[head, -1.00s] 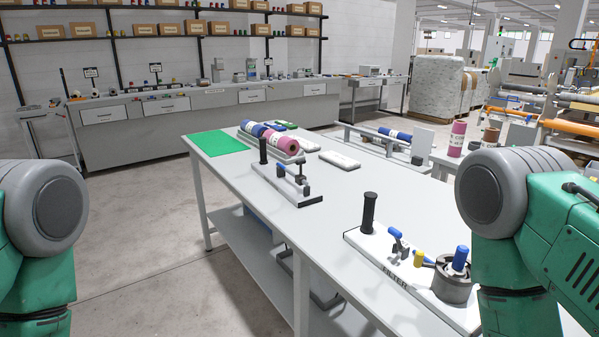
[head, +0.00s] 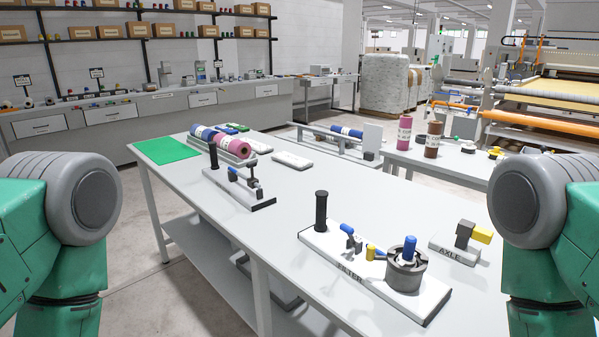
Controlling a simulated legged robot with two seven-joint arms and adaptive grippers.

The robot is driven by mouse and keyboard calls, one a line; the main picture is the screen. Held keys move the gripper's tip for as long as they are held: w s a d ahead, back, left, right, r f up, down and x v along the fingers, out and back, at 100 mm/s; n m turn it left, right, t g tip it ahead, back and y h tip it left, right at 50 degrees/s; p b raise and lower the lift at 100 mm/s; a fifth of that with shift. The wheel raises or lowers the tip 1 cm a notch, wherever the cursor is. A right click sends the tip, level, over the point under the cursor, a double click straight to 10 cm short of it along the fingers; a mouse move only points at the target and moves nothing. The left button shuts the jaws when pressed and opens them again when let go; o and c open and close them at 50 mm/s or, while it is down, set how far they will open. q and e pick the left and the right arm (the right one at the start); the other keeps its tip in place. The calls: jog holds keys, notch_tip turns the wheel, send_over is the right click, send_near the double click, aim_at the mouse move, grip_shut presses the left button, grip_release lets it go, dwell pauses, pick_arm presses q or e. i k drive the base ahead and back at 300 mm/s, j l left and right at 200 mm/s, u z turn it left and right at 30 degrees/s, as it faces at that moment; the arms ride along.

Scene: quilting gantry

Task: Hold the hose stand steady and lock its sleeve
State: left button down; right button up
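No stand in view carries a readable "hose" label. A white fixture with a black post (head: 213,157) and a dark clamp stands near the table's left edge; its label cannot be read, so I cannot tell whether it is the hose stand. A white base marked FILTER (head: 322,252) lies nearer, with a black upright handle (head: 321,211), a blue-tipped lever (head: 348,230), a yellow-topped part (head: 371,252) and a grey round housing (head: 406,272) with a blue knob. Neither gripper is in view; only my upper arm parts show at both sides.
The long grey table (head: 300,185) fills the middle. An AXLE block (head: 455,250) with a yellow part sits to the right. Pink and blue rolls (head: 233,146) lie in a tray beyond, beside a green mat (head: 166,151). Open floor (head: 140,270) lies to the left.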

aim_at(251, 181)
jog(key=i+j+z, duration=0.3)
jog(key=j+z, duration=0.3)
jog(key=i+j+z, duration=0.3)
jog(key=j+z, duration=0.3)
jog(key=k+j, duration=0.05)
